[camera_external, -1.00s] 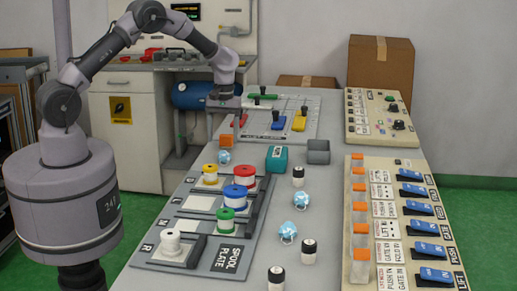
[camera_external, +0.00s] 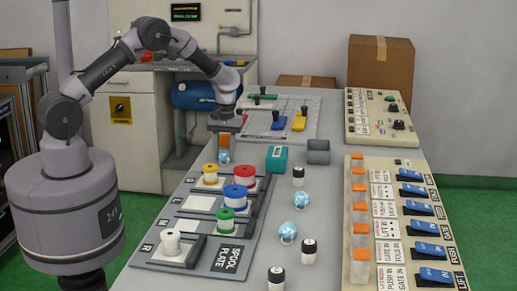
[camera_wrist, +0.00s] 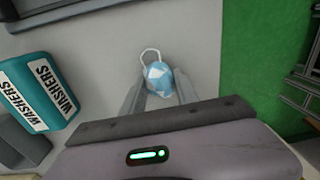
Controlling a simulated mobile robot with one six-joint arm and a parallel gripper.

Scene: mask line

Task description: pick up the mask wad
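A crumpled blue-and-white mask wad (camera_external: 224,157) with a pale ear loop lies on the grey table, just in front of an orange block. In the wrist view the same mask wad (camera_wrist: 158,78) sits at the ends of my fingers. My gripper (camera_wrist: 159,92) is open, with one grey finger on each side of the wad's near part; I cannot tell whether they touch it. In the external view my gripper (camera_external: 224,148) points down at the wad. Two more mask wads lie further right, one upper (camera_external: 301,200) and one lower (camera_external: 287,232).
The orange block (camera_external: 225,140) stands close by the gripper. A teal washers box (camera_external: 277,158) and a grey open bin (camera_external: 318,151) stand to the right. The spool plate (camera_external: 230,258) with several spools lies nearer the camera. Small black-and-white containers (camera_external: 309,251) stand around the wads.

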